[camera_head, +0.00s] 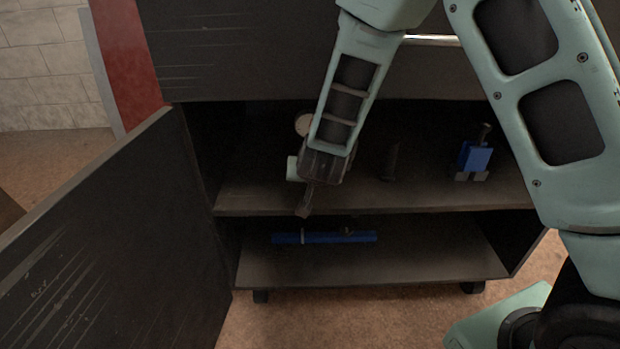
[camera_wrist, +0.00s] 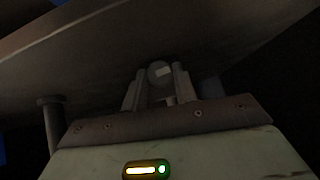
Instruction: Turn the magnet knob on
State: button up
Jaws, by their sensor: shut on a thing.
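My gripper shows in the wrist view (camera_wrist: 160,80), its two grey fingers closed on a small dark round piece (camera_wrist: 159,70) with a pale patch. This piece sits between the fingertips and may be the magnet knob; its setting cannot be read. In the head view my gripper (camera_head: 304,203) is a dark shape at the front edge of the upper shelf (camera_head: 430,192), low at the end of my arm. What it holds is hidden there. A blue block with a dark upright post (camera_head: 475,157) stands at the right of that shelf.
A dark upright piece (camera_head: 390,162) stands mid-shelf, and a pale round thing (camera_head: 303,124) is partly behind my arm. A long blue bar (camera_head: 325,238) lies on the lower shelf (camera_head: 370,268). The dark cabinet door (camera_head: 110,240) stands open at left.

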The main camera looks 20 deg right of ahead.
jog(key=shift+d+f+y+b, duration=0.1)
jog(key=shift+f+y+b, duration=0.15)
jog(key=shift+b, duration=0.5)
jog(key=shift+r, duration=0.2)
jog(key=o, duration=1)
jog(key=shift+s+p+v, duration=0.25)
jog(key=shift+p+v, duration=2.1)
jog(key=shift+v, duration=6.4)
jog(key=shift+d, duration=0.2)
